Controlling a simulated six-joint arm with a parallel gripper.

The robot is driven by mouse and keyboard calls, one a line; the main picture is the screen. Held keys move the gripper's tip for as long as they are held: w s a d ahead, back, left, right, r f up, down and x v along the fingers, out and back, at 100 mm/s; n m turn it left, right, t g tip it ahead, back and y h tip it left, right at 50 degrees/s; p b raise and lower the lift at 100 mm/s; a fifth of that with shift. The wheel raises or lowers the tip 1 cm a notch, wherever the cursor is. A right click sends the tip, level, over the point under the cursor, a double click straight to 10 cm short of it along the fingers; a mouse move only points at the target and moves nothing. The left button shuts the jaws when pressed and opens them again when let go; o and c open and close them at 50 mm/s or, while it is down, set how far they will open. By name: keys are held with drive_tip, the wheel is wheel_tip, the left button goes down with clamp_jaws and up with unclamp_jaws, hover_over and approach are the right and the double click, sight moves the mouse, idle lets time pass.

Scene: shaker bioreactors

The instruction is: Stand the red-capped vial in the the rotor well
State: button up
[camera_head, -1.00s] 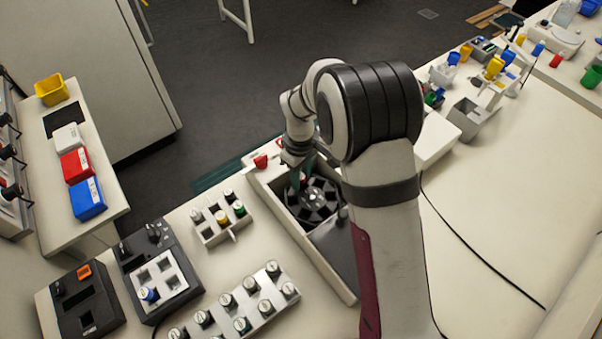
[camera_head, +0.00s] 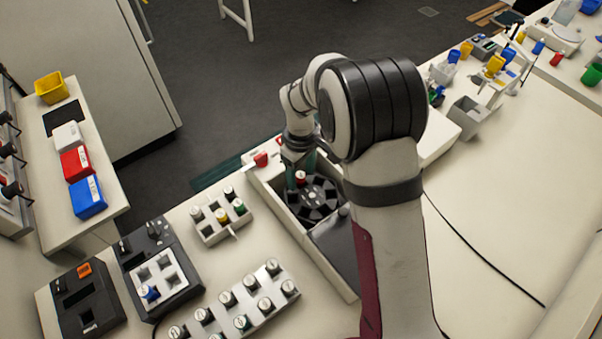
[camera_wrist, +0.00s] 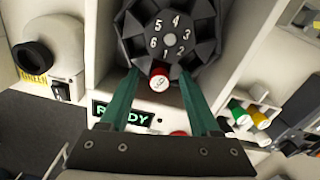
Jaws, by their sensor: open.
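The red-capped vial (camera_wrist: 159,78) stands at the near edge of the dark rotor (camera_wrist: 141,35) in the wrist view, by the numbers 1 and 6. Its pale top faces the camera, and how deep it sits in the well cannot be told. In the head view the red cap (camera_head: 300,177) shows at the edge of the rotor (camera_head: 322,203). My gripper (camera_wrist: 158,92) has its two green fingers spread, one on each side of the vial, with clear gaps between. In the head view my gripper (camera_head: 298,165) is just above the rotor's back left.
A small rack (camera_head: 212,232) with several capped vials is left of the centrifuge housing (camera_head: 318,262). A larger rack (camera_head: 262,318) stands in front. A red knob (camera_head: 261,159) sits on the housing's back corner. A READY display (camera_wrist: 123,113) shows in the wrist view.

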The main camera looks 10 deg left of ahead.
sight(301, 175)
drive_tip(key=shift+r, duration=3.1)
drive_tip(key=s+d+r+m+y, duration=0.1)
drive_tip(key=s+d+r+m, duration=0.4)
drive_tip(key=s, duration=0.3)
drive_tip(key=s+d+r+m, duration=0.5)
drive_tip(key=s+d+m, duration=0.1)
drive_tip(key=s, duration=0.3)
drive_tip(key=s+d+m, duration=0.1)
drive_tip(key=s+m, duration=0.4)
drive_tip(key=s, duration=0.5)
drive_tip(key=shift+d+f+m+y, duration=0.25)
drive_tip(key=shift+f+m+y, duration=0.15)
drive_tip(key=shift+f, duration=0.05)
drive_tip(key=shift+o, duration=0.4)
